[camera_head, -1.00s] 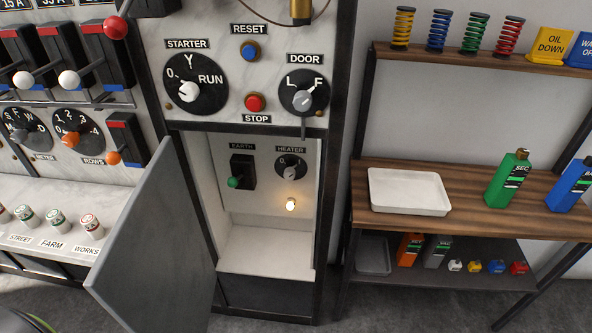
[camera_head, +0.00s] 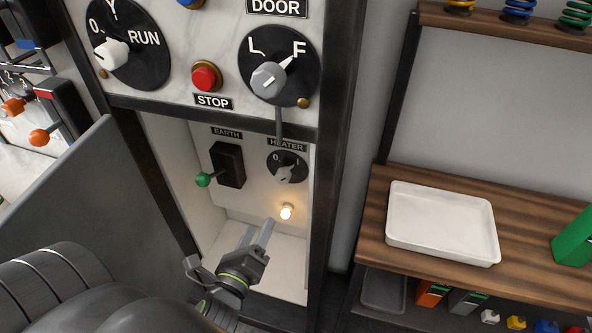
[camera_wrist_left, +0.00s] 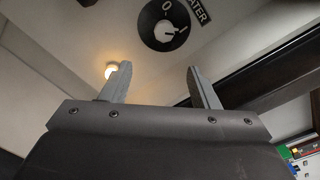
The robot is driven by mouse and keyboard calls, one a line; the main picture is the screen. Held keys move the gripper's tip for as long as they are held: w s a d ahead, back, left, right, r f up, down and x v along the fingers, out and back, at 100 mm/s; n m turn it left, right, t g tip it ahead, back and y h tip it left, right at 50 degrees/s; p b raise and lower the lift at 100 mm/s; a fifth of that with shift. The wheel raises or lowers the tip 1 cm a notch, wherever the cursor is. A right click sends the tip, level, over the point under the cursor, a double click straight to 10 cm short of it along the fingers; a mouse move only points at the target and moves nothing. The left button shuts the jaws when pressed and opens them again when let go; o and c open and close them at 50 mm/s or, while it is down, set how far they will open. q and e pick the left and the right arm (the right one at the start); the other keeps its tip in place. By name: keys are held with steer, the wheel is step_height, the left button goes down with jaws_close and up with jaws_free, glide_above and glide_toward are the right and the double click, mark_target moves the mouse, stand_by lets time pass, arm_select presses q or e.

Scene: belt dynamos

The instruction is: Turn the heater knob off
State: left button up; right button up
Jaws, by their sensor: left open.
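The heater knob (camera_head: 286,173) is a grey pointer on a round black dial under a HEATER label, inside the open cabinet bay. Its pointer looks turned toward the I mark at the right, away from 0. It also shows at the top of the left wrist view (camera_wrist_left: 168,31). A small lamp (camera_head: 286,212) glows below it. My left gripper (camera_head: 257,232) is open and empty, at the bay's opening, below the knob in the picture and apart from it. In the left wrist view its fingers (camera_wrist_left: 158,75) stand wide apart below the dial. My right gripper is out of view.
A black earth switch (camera_head: 229,165) with a green-tipped lever sits left of the knob. The grey door (camera_head: 95,190) stands open at the left. The DOOR handle (camera_head: 279,122) hangs above the bay. A white tray (camera_head: 442,247) lies on the right shelf.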

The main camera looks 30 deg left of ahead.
mark_target(280, 180)
arm_select(q)
steer(key=x, duration=1.1)
steer(key=r+b+x, duration=0.1)
steer(key=x, duration=0.5)
steer(key=shift+w+a, duration=0.1)
steer(key=shift+a, duration=0.1)
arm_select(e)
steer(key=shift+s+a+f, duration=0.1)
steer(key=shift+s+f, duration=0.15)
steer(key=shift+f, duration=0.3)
arm_select(q)
steer(key=shift+c, duration=0.3)
steer(key=c, duration=0.9)
